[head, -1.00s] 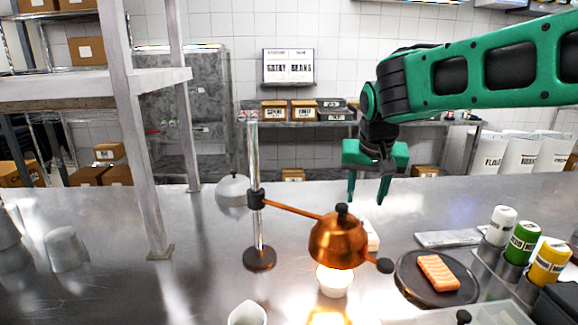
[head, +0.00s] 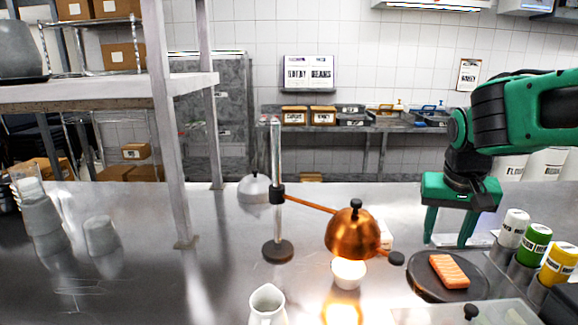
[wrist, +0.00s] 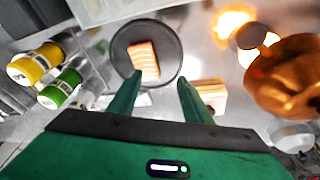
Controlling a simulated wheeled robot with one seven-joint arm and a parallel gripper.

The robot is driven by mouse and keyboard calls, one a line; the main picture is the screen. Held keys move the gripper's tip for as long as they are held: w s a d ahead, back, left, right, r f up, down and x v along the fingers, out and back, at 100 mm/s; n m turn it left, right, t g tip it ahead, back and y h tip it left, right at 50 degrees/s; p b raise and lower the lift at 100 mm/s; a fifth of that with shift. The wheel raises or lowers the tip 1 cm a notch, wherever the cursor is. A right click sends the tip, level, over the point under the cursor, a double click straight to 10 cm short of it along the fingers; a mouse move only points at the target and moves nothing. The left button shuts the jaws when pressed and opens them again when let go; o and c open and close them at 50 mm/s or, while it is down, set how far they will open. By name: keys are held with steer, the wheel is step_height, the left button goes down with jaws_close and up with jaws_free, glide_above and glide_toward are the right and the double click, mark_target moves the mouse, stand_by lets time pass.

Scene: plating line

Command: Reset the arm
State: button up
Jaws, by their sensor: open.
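My green gripper (head: 449,241) is open and empty, pointing down above the steel counter at the right. In the head view its fingers hang just behind the dark round plate (head: 418,283). An orange salmon piece (head: 449,271) with pale stripes lies on that plate. In the wrist view the plate (wrist: 119,48) and the salmon (wrist: 144,60) show beyond my two spread fingers (wrist: 160,98). Nothing is between the fingers.
A copper heat lamp (head: 353,236) on a post stands left of my gripper, over a small white cup (head: 347,275). White, green (head: 534,245) and yellow bottles stand at the right. A white jug (head: 267,302) is at the front.

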steer(key=shift+m+g, duration=0.7)
steer(key=shift+g, duration=0.2)
steer(key=s+d+f, duration=0.1)
steer(key=s+d, duration=0.1)
steer(key=s, duration=0.2)
steer(key=s+d+f, duration=0.1)
steer(key=s+d, duration=0.1)
steer(key=s, duration=0.2)
steer(key=s+d+f, duration=0.2)
steer(key=s+d, duration=0.1)
steer(key=s, duration=0.1)
steer(key=shift+s, duration=0.2)
steer(key=shift+m+g+y, duration=0.4)
steer(key=shift+g+y, duration=0.1)
steer(key=shift+y, duration=0.4)
steer(key=s+f, duration=0.1)
steer(key=s, duration=0.2)
steer(key=s+f, duration=0.2)
steer(key=s, duration=0.2)
steer(key=s+f, duration=0.1)
steer(key=s, duration=0.2)
steer(key=shift+s+d+f, duration=0.25)
steer(key=shift+s+d, duration=0.05)
steer(key=shift+d, duration=0.05)
